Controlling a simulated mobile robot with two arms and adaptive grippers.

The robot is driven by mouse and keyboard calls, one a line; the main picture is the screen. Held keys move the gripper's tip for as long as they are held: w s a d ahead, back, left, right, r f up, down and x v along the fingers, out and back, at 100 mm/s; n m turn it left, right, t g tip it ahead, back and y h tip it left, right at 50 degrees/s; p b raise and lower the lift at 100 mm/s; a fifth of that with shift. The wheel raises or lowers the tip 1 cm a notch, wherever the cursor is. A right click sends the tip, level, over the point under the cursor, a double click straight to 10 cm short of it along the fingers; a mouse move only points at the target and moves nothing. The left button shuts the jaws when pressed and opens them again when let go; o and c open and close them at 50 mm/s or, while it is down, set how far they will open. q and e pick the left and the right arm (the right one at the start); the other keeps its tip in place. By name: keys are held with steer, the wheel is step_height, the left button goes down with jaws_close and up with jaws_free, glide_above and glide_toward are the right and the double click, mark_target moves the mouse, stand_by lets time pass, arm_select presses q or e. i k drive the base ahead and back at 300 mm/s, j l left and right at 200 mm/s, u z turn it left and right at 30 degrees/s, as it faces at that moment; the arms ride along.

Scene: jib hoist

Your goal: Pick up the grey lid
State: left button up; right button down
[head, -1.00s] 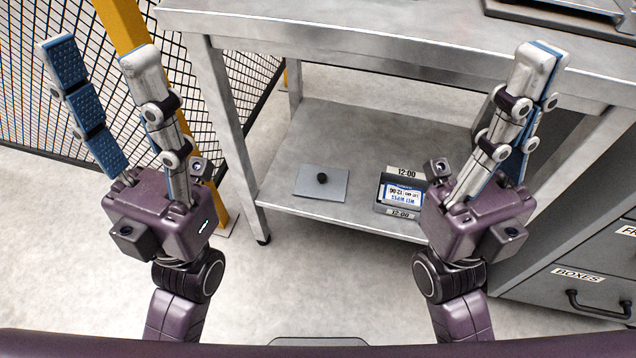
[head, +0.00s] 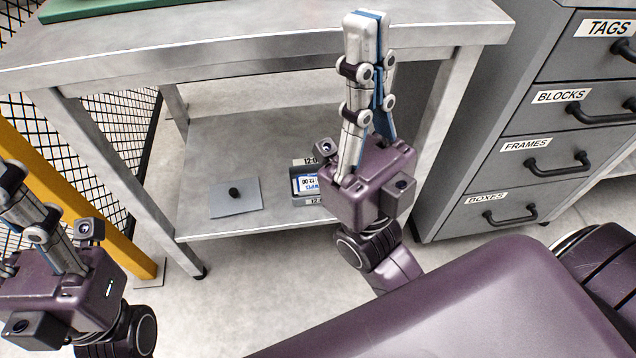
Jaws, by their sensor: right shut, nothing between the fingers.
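The grey lid (head: 247,205) is a flat grey plate with a small black knob. It lies on the lower shelf (head: 200,160) of the metal workbench, near the shelf's front edge. My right gripper (head: 366,18) is shut and empty, pointing up to the right of the lid and apart from it. My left gripper (head: 12,172) is at the left edge of the view, also apart from the lid. One of its fingers shows, with only the base of the other spread away to the left; part of it is cut off. Nothing covers the lid.
A small grey bin (head: 300,201) labelled 12:00 holds a blue-and-white pack right of the lid, partly hidden by my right gripper. The workbench top (head: 250,50) overhangs the shelf. A grey drawer cabinet (head: 480,160) stands right; a yellow post (head: 80,205) and mesh fence stand left.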

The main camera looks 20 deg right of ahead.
mark_target(241, 196)
steer(key=k+l+z, duration=0.1)
steer(key=z, duration=0.4)
steer(key=k+l+z, duration=0.2)
steer(key=z, duration=0.25)
